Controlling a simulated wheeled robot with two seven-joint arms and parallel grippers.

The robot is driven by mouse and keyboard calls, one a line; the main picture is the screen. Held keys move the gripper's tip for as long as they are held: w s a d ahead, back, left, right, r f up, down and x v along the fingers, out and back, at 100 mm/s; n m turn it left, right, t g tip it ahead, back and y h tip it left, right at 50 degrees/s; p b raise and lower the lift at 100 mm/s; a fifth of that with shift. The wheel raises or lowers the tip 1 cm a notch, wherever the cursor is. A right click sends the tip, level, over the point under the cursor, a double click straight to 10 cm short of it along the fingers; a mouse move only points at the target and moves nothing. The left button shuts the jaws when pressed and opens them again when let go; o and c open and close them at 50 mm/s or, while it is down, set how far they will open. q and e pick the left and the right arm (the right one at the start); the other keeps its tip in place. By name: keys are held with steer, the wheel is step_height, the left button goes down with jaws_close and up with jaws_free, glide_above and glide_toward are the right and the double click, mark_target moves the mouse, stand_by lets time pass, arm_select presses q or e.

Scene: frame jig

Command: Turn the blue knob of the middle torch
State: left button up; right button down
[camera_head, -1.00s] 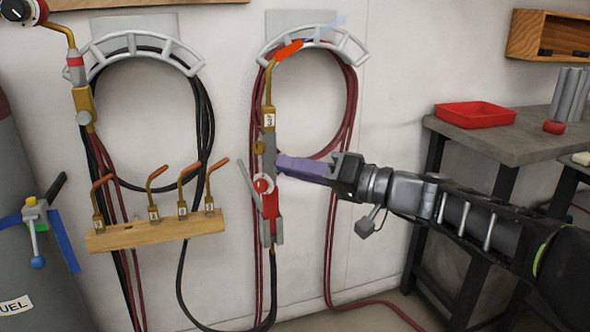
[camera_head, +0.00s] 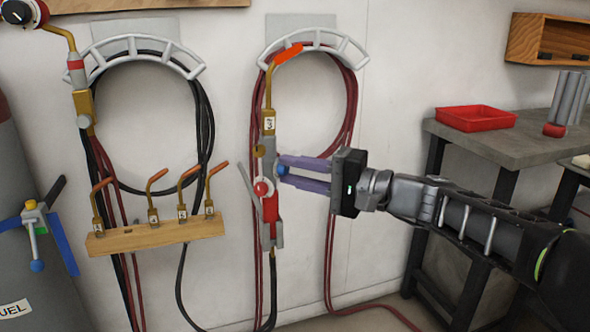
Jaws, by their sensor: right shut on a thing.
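The middle torch (camera_head: 269,123) hangs upright on the wall, with a brass neck, an orange-red tip (camera_head: 288,54) and a white label. Its blue knob (camera_head: 283,170) sticks out on the right side of its body, just above a red part (camera_head: 270,205). My right gripper (camera_head: 284,170) reaches in from the right. Its two purple fingers lie above and below the blue knob and are shut on it. The fingertips partly cover the knob. My left gripper is not in view.
Another torch (camera_head: 84,104) hangs at left with coiled dark hoses. A wooden rack (camera_head: 150,237) holds several brass nozzles. A grey cylinder (camera_head: 20,280) with coloured fittings stands at far left. A workbench (camera_head: 470,148) with a red tray (camera_head: 475,117) is at right. Red hoses loop behind the torch.

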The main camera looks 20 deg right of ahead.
stand_by(0.3)
steer(key=c, duration=1.2)
jaws_free()
steer(key=p+v, duration=0.1)
steer(key=v, duration=0.7)
steer(key=shift+a, duration=0.1)
